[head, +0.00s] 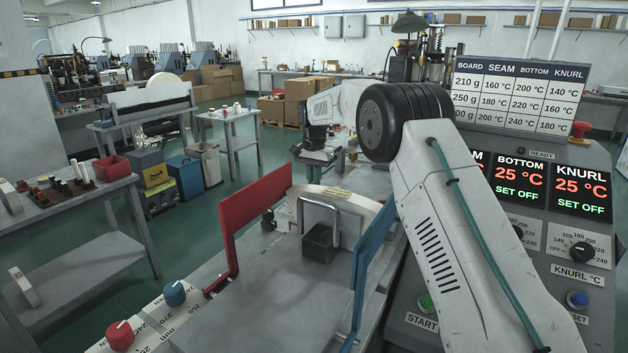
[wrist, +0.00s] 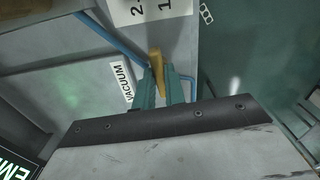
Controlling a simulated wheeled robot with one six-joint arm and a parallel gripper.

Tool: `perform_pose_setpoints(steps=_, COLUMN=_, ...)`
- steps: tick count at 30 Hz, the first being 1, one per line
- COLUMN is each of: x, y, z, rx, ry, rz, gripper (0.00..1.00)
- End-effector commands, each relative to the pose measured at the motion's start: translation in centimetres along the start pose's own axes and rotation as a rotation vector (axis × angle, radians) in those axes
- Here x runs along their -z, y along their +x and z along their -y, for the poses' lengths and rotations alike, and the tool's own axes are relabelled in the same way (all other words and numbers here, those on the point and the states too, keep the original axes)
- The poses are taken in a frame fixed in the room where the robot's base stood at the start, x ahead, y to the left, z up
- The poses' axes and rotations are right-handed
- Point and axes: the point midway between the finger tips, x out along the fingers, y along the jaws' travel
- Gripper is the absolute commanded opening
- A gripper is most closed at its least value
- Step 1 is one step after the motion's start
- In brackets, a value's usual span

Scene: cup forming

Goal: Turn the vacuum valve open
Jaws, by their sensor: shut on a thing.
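In the wrist view, a brass-yellow valve lever (wrist: 155,62) sits beside a white label reading VACUUM (wrist: 121,80). My gripper (wrist: 158,84) shows as two teal fingers, one on each side of the lever, shut on it. The lever points roughly up the picture. A blue pipe (wrist: 112,38) runs toward the valve; the valve body is hidden behind the fingers and the dark-edged plate of my wrist. In the head view my arm reaches out over the far end of the machine; the valve and my fingertips cannot be made out there.
A red panel (head: 251,222) and a blue panel (head: 371,262) stand on the machine bed near my arm. A control console (head: 525,240) with BOTTOM and KNURL displays is at right. A side table (head: 75,205) stands at left, with open green floor beyond it.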

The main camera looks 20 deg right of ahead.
Motion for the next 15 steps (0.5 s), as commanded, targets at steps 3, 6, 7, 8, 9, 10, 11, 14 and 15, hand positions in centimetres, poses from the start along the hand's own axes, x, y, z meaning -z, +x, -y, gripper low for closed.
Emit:
perform_pose_setpoints(steps=3, x=-0.02, y=-0.13, z=0.09, rx=0.002, ry=0.043, rz=-0.001, gripper=0.00)
perform_pose_setpoints(steps=6, x=-0.02, y=-0.14, z=0.09, rx=0.002, ry=0.067, rz=-0.002, gripper=0.00)
perform_pose_setpoints(steps=7, x=-0.02, y=-0.14, z=0.09, rx=0.003, ry=0.073, rz=-0.002, gripper=0.00)
perform_pose_setpoints(steps=8, x=-0.02, y=-0.14, z=0.09, rx=0.003, ry=0.078, rz=-0.002, gripper=0.00)
perform_pose_setpoints(steps=9, x=-0.02, y=-0.14, z=0.09, rx=0.003, ry=0.082, rz=-0.002, gripper=0.00)
perform_pose_setpoints(steps=10, x=-0.02, y=-0.14, z=0.09, rx=0.003, ry=0.085, rz=-0.002, gripper=0.00)
perform_pose_setpoints(steps=11, x=-0.02, y=-0.15, z=0.10, rx=0.003, ry=0.087, rz=-0.002, gripper=0.00)
perform_pose_setpoints(steps=14, x=-0.02, y=-0.15, z=0.10, rx=0.003, ry=0.091, rz=-0.002, gripper=0.00)
perform_pose_setpoints(steps=15, x=-0.02, y=-0.15, z=0.10, rx=0.003, ry=0.091, rz=-0.002, gripper=0.00)
